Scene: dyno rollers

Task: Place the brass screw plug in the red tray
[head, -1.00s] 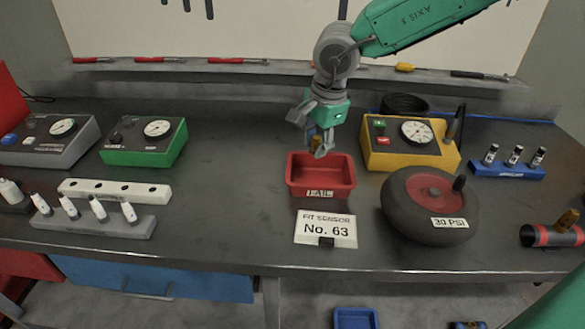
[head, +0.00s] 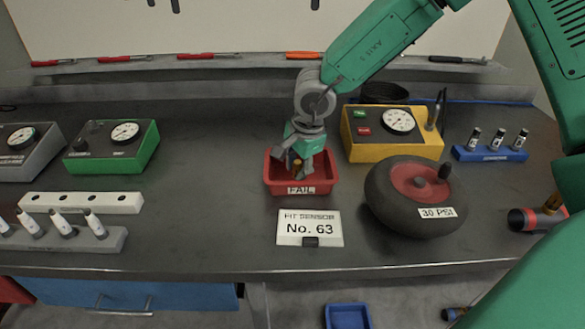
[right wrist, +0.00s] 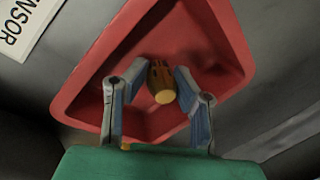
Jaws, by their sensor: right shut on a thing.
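The brass screw plug (right wrist: 161,82) is held between the fingers of my right gripper (right wrist: 160,84). In the head view the plug (head: 297,166) shows as a small brass spot at the fingertips. My right gripper (head: 298,168) is shut on it, pointing down over the red tray (head: 325,186), which is labelled FAIL. In the right wrist view the tray (right wrist: 85,98) lies behind the plug and fingers, its floor visible around them. I cannot tell whether the plug touches the tray floor. My left gripper is not in view.
A wheel marked 30 PSI (head: 385,205) lies to the right. A yellow gauge box (head: 365,148) stands behind right, a green one (head: 140,158) at left.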

